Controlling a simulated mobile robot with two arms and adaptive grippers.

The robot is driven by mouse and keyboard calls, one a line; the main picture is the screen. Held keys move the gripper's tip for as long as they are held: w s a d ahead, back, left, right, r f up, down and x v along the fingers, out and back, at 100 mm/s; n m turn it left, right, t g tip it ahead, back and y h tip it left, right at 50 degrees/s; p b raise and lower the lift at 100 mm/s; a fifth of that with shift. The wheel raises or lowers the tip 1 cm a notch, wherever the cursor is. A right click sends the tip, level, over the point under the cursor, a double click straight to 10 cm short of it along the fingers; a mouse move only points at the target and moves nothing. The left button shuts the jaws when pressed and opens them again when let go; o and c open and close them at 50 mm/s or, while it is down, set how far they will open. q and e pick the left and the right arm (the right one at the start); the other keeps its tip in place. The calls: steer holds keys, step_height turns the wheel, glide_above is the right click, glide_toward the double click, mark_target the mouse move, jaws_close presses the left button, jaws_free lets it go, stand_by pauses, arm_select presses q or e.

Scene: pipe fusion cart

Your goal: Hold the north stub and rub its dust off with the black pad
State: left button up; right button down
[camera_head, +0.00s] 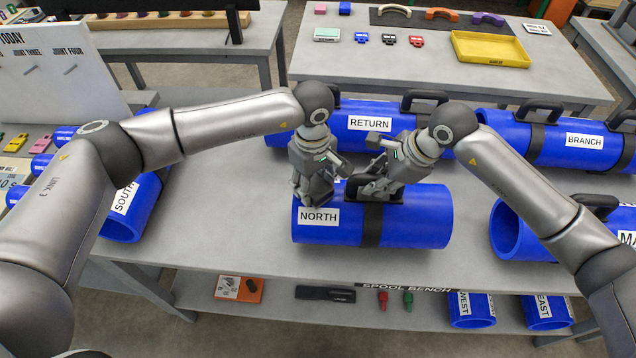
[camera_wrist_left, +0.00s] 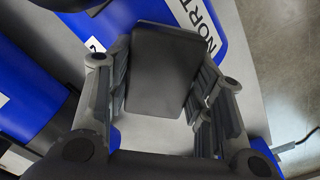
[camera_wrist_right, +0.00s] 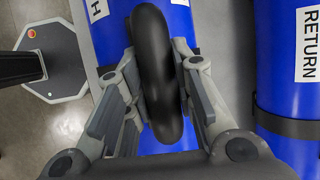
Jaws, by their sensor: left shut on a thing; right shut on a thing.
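The north stub (camera_head: 420,225) is a blue pipe piece lying on the bench, with a white NORTH label, a black band and a black handle on top. My right gripper (camera_head: 372,188) is shut on that handle, which shows between its fingers in the right wrist view (camera_wrist_right: 155,70). My left gripper (camera_head: 318,190) is over the stub's left end, behind the label. It is shut on the black pad (camera_wrist_left: 165,70), a dark flat block in the left wrist view. The pad is close to the stub's blue surface; I cannot tell whether they touch. I can make out no dust.
The RETURN pipe (camera_head: 345,118) lies just behind the grippers. The SOUTH pipe (camera_head: 135,205) is at left, the BRANCH pipe (camera_head: 550,140) at back right, and another blue pipe (camera_head: 510,230) at right. Bare bench (camera_head: 230,200) lies left of the north stub.

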arm_select(q)
steer(key=shift+a+f, duration=0.1)
steer(key=shift+a, duration=0.3)
arm_select(e)
steer(key=shift+s+f, duration=0.2)
steer(key=shift+f, duration=0.15)
steer(key=shift+d, duration=0.1)
arm_select(q)
steer(key=shift+r, duration=3.6)
arm_select(e)
steer(key=c, duration=1.1)
jaws_free()
steer(key=shift+w+r, duration=0.1)
steer(key=shift+w, duration=0.05)
steer(key=shift+c, duration=0.2)
arm_select(q)
steer(key=shift+w, duration=0.1)
arm_select(e)
steer(key=shift+r, duration=0.25)
